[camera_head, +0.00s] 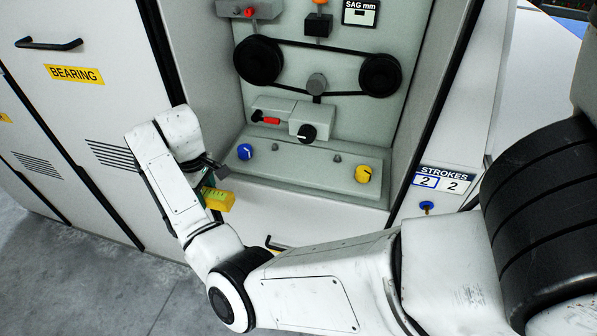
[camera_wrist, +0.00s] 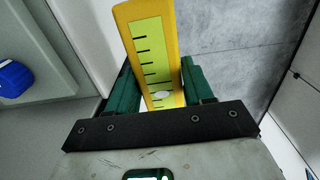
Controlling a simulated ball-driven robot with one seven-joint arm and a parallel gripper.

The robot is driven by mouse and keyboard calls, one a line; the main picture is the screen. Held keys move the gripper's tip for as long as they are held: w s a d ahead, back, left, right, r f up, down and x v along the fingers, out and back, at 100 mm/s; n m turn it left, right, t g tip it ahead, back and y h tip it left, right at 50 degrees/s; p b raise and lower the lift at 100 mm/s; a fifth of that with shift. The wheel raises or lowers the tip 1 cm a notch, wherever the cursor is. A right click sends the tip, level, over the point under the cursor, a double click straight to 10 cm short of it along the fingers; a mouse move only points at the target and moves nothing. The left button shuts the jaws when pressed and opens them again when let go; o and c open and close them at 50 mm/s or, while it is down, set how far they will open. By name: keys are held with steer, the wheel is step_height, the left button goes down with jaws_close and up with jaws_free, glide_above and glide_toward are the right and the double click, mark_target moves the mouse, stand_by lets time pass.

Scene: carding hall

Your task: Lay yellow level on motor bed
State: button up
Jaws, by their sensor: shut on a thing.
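The yellow level (camera_head: 218,200) is in my gripper (camera_head: 208,188), held in front of the machine's open bay, left of and outside the motor bed. In the wrist view the level (camera_wrist: 150,45) is a yellow bar with a yellow-green face, black tick marks and a pale oval spot. The green fingers of my gripper (camera_wrist: 161,85) are shut on it from both sides, and it sticks out beyond them. The motor bed appears to be the grey raised plate (camera_head: 300,170) on the bay floor, with a blue knob (camera_head: 245,152) and a yellow knob (camera_head: 362,174).
Two black pulleys (camera_head: 258,61) (camera_head: 380,75) with a belt hang on the back panel above a small grey block with a black knob (camera_head: 307,132). The bay's side walls flank the bed. A black hex key (camera_head: 275,243) lies on the front ledge. A STROKES counter (camera_head: 443,180) is at right.

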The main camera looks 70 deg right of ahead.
steer(key=s+d+r+b, duration=0.1)
steer(key=s+d+r, duration=0.6)
steer(key=s+r, duration=0.55)
steer(key=p, duration=0.1)
glide_above(300, 170)
steer(key=a, duration=0.1)
steer(key=f, duration=0.8)
steer(key=shift+w, duration=0.3)
steer(key=shift+s+d+f, duration=0.2)
steer(key=shift+d+f, duration=0.15)
steer(key=shift+f, duration=0.1)
steer(key=shift+s+d+f, duration=0.1)
steer(key=shift+d+f, duration=0.05)
steer(key=shift+f, duration=0.8)
steer(key=shift+d+f, duration=0.1)
steer(key=shift+f, duration=0.8)
steer(key=o, duration=1.3)
steer(key=shift+f, duration=0.15)
